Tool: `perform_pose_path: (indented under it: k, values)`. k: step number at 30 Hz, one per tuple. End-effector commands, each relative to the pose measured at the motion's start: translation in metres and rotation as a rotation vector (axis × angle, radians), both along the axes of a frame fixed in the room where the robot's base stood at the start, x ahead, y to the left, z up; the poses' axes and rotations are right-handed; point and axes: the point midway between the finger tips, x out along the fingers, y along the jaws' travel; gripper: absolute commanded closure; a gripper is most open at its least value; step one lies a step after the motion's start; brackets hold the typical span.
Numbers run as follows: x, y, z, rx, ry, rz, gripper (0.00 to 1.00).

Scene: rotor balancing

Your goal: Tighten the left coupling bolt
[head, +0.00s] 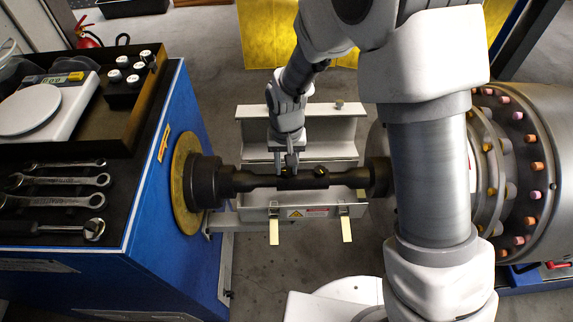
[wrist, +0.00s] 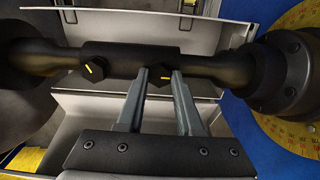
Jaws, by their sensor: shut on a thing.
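The dark coupling shaft (head: 260,181) runs left to right across the head view, with two bolts in its thicker middle sleeve. The left coupling bolt (wrist: 158,77) has a black hex head with a yellow mark; in the wrist view it is the bolt on the right. My gripper (wrist: 160,73) is shut on it, with one finger on each side of the head. In the head view my gripper (head: 288,168) reaches down to the shaft and partly hides this bolt. The other bolt (head: 320,171) is free; it also shows in the wrist view (wrist: 93,71), with a tilted yellow mark.
A yellow dial (head: 184,170) surrounds the shaft's left end. A large bolted rotor flange (head: 525,165) stands at right. An open grey guard (head: 335,130) lies around the shaft.

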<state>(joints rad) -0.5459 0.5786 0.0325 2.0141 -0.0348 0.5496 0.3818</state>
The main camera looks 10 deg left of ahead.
Motion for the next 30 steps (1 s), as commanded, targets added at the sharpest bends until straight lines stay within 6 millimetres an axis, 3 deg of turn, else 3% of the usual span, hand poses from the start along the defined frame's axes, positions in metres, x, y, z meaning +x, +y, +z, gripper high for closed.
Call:
perform_pose_path:
  k: [4,5,9,20,26,30]
  values:
    - [0.000,0.000,0.000,0.001,0.000,-0.003,1.00]
    - [0.000,0.000,0.000,0.001,0.000,-0.003,0.61]
    - [0.000,0.000,0.000,0.001,0.000,-0.002,0.36]
    - [0.000,0.000,0.004,0.001,-0.001,-0.001,0.35]
    - [0.001,0.000,0.035,0.003,-0.003,-0.001,0.35]
    - [0.001,0.000,0.070,0.003,-0.004,-0.001,0.35]
